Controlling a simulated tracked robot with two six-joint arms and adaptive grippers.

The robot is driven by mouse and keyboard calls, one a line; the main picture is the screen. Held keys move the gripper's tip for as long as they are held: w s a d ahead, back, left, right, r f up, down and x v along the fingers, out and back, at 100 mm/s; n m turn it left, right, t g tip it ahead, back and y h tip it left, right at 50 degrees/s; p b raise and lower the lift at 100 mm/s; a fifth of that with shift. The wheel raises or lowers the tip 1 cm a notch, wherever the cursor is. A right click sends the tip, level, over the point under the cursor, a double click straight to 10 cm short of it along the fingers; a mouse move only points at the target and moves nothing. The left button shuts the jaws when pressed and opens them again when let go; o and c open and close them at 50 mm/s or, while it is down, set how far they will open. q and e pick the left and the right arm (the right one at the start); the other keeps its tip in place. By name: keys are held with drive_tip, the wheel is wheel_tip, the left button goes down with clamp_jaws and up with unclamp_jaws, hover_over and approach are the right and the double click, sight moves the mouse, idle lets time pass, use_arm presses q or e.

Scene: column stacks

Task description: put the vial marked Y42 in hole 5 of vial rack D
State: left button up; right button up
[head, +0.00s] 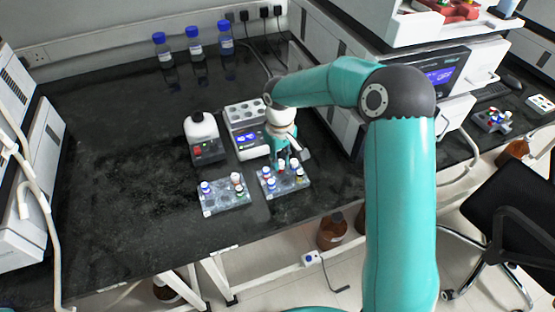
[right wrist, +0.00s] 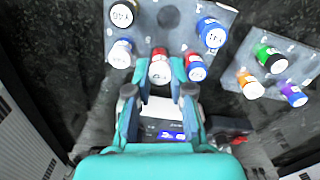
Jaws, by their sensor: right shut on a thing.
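My right gripper (head: 282,163) points down at the back edge of the right-hand vial rack (head: 268,193). In the right wrist view my right gripper (right wrist: 169,68) is shut on a red vial (right wrist: 160,66) with a white top, at the edge of that rack (right wrist: 165,45). I cannot tell whether it is clear of its hole. Vials stand close on both sides: a blue one with a white top (right wrist: 121,52) and a red one (right wrist: 195,67). The other rack (head: 224,208) stands to the left. I cannot read Y42, the rack letters or hole numbers. My left gripper is out of view.
A white-topped device (head: 202,138) and an instrument with a grey block (head: 245,113) stand just behind the racks. Blue-capped bottles (head: 195,45) stand at the back. The dark bench (head: 120,170) is clear on the left; its front edge is close to the racks.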

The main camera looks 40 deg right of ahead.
drive_tip(key=shift+f, duration=0.25)
drive_tip(key=shift+f+b, duration=0.35)
drive_tip(key=shift+b, duration=0.05)
drive_tip(key=o, duration=0.9)
drive_tip(key=o, duration=0.3)
drive_tip(key=shift+r, duration=0.2)
